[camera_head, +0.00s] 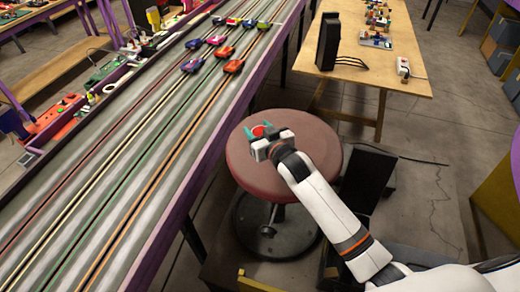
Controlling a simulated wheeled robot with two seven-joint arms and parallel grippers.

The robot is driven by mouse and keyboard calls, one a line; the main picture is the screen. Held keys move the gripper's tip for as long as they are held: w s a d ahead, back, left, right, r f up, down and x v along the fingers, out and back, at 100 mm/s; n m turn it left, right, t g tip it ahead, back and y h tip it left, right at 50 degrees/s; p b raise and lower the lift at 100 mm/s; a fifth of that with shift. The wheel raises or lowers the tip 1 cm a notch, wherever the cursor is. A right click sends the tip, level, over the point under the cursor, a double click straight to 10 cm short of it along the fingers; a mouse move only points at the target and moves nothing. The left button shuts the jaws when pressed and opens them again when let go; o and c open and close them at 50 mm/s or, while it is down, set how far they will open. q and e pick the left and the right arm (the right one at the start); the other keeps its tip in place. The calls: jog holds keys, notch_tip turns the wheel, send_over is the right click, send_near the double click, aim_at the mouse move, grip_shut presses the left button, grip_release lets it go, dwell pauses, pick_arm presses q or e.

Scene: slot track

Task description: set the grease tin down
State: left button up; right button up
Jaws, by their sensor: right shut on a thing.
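My right gripper (261,131) is over the far part of a round reddish stool seat (300,170). Its teal fingers are shut on a small red-topped grease tin (259,130). The gripper hides part of the tin. I cannot tell whether the tin touches the seat or is held just above it. My left gripper is not in view.
A slot track (150,150) with several toy cars (234,66) runs along the left, its purple edge close to the stool. A wooden table (400,60) with a black upright panel (328,41) stands behind. Most of the stool seat is bare.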

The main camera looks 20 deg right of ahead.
jog(key=shift+f+p, duration=0.55)
jog(key=shift+f, duration=2.9)
jog(key=shift+f, duration=0.15)
jog(key=o, duration=1)
jog(key=shift+o, duration=0.2)
jog(key=shift+f, duration=0.1)
